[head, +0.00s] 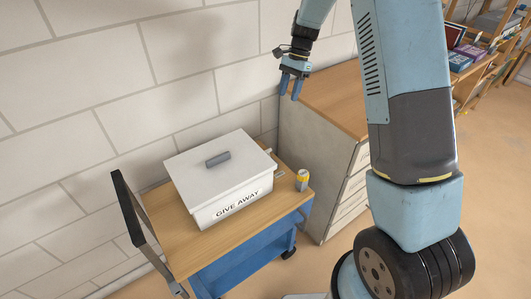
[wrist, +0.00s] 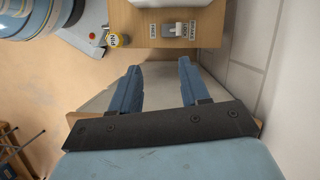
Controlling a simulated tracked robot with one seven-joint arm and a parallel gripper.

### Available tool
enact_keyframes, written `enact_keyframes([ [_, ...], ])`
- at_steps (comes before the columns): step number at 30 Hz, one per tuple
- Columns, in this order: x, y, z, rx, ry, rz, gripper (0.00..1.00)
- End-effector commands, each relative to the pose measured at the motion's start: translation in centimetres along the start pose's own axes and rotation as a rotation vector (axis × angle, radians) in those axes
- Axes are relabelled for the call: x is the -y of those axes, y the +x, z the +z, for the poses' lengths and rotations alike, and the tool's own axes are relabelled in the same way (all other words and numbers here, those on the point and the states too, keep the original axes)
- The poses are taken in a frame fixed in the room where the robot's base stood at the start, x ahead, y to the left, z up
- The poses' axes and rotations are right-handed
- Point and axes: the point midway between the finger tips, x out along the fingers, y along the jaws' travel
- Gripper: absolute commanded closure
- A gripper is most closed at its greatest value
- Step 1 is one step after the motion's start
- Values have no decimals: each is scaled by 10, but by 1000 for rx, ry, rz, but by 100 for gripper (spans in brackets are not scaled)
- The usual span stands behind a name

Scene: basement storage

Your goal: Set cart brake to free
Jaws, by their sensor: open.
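The cart (head: 160,215) stands against the wall, with a wooden top and blue lower body. Its brake control (wrist: 180,30) shows in the wrist view as a small grey block on the wooden top, with a label reading FREE to its left and another label to its right, perhaps BRAKE. I cannot tell which setting it is in. In the head view the white box partly hides that area. My gripper (head: 290,96) is open and empty, fingers pointing down, above and beyond the cart by the cabinet. Its two blue fingers (wrist: 158,70) show apart in the wrist view.
A white lidded box (head: 190,195) marked GIVE AWAY sits on the cart. A wood-topped drawer cabinet (head: 330,95) stands close behind. Shelves (head: 485,50) are at far right.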

Motion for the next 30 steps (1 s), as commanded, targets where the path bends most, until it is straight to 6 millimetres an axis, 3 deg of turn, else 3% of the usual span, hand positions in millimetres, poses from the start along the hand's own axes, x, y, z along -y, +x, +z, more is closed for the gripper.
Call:
enact_keyframes([
  [1, 10, 18, -6, 14, 24, 22, 54],
  [6, 38, 70, -22, 49, 113, 78, 54],
  [12, 58, 118, -33, 73, 189, 129, 54],
  [23, 64, 152, -37, 83, 227, 155, 54],
  [30, 58, 190, -32, 83, 225, 156, 54],
])
